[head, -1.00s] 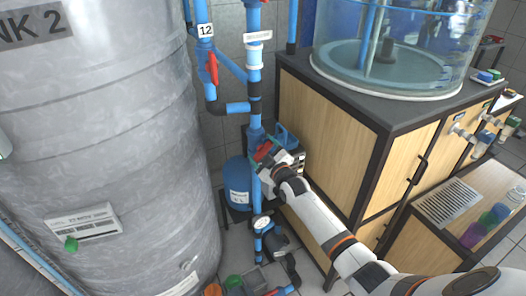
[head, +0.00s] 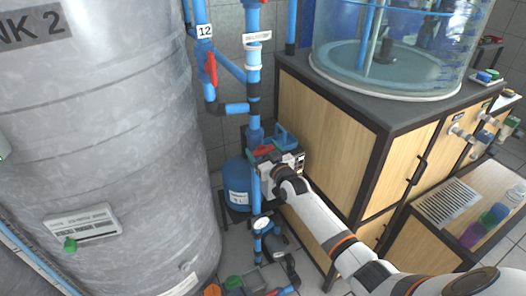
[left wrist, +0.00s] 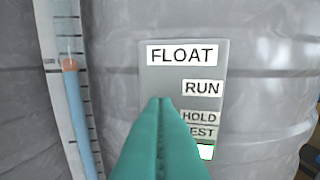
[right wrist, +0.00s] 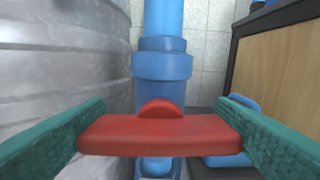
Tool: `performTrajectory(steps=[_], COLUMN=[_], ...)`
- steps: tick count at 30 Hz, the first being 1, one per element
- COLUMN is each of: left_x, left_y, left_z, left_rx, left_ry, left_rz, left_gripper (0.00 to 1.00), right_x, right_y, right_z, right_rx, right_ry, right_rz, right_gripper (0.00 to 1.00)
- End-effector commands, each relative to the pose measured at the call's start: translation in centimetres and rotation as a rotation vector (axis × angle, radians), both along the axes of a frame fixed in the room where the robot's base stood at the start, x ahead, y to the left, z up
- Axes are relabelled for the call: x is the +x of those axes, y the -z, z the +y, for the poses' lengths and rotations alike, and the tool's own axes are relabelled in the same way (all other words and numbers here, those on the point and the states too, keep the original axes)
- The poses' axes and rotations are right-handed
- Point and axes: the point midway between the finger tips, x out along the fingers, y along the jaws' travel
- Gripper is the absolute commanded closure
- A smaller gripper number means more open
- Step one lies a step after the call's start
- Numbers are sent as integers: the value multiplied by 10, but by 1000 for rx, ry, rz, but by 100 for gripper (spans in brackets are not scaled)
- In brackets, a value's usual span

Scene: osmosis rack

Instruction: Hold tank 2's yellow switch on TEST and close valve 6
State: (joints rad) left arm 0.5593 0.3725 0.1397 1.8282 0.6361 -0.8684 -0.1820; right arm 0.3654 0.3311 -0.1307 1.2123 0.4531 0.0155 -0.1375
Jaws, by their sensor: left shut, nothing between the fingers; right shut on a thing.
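In the left wrist view a grey switch panel (left wrist: 208,70) on the tank wall reads FLOAT, RUN, HOLD and TEST. My left gripper (left wrist: 160,105) is shut and empty, its teal fingers in front of the panel's lower left. The yellow switch is not visible; the fingers cover that area. In the right wrist view my right gripper (right wrist: 160,135) is shut on a red valve handle (right wrist: 160,132), held at both ends. The handle lies crosswise to the upright blue pipe (right wrist: 162,65). It also shows in the head view (head: 262,151). Its number is not readable.
Tank 2 (head: 100,130) fills the left of the head view. Another red handle (head: 211,68) sits under label 12 (head: 204,31). A wooden cabinet (head: 325,140) stands close right of the pipe. A level tube (left wrist: 75,110) runs left of the panel.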

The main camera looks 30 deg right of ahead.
Motion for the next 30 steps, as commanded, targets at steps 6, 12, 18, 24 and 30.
performTrajectory(steps=[6,12,18,24,30], left_x=[0,0,0,0,0], left_y=[1,1,1,1,1], left_z=[0,0,0,0,0], left_rx=[0,0,0,0,0], left_ry=[0,0,0,0,0], left_rz=[3,3,3,3,3], left_gripper=[100,100,100,100,100], right_x=[0,0,0,0,0], right_y=[0,0,0,0,0], right_z=[0,0,0,0,0], right_rx=[47,58,60,58,56], right_ry=[0,0,0,0,0], right_rz=[0,1,1,1,1], right_gripper=[45,45,45,0,0])
